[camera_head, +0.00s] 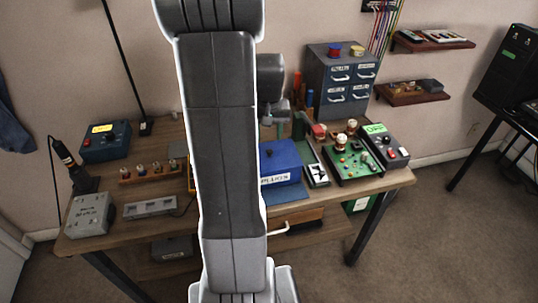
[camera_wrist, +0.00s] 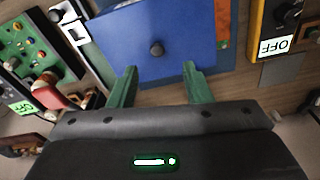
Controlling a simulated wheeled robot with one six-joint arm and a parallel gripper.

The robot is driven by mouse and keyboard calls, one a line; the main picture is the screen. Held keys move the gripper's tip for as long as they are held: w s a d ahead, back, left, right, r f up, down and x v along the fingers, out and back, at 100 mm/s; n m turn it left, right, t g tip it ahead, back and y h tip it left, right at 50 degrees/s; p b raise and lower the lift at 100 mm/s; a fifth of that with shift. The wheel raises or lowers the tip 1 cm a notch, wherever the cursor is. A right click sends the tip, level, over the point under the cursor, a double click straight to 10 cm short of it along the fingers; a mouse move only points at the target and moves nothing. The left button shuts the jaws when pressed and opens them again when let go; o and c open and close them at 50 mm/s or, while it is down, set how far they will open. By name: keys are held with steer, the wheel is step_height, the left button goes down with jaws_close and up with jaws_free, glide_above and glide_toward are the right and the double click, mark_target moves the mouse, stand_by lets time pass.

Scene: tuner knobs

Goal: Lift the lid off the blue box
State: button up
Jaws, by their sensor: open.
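The blue box (camera_head: 276,176) stands on the wooden workbench, with a white label on its front; my arm covers its left part in the head view. Its blue lid (camera_wrist: 130,40) fills the upper middle of the wrist view, with a dark round knob (camera_wrist: 156,48) on top. The lid appears to sit on the box. My gripper (camera_wrist: 155,84) has two green fingers, spread apart with nothing between them. The fingertips point toward the knob but are short of it in the picture.
A green circuit board with knobs (camera_head: 352,160) and a switch plate (camera_head: 316,174) lie right of the box. A grey drawer cabinet (camera_head: 341,85) stands behind. A yellow-edged device labelled OFF (camera_wrist: 275,28) is close beside the box. Several instruments occupy the bench's left side.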

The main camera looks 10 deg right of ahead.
mark_target(270, 151)
steer(key=shift+w+d+f+p, duration=0.1)
steer(key=shift+w+f+p, duration=0.1)
steer(key=shift+f, duration=1.05)
steer(key=shift+w+d+f+p, duration=0.1)
steer(key=shift+w+f+p, duration=0.05)
steer(key=shift+f, duration=1.1)
steer(key=shift+w+d+f+p, duration=0.1)
steer(key=shift+w+f+p, duration=0.1)
steer(key=shift+f, duration=1.05)
jaws_close()
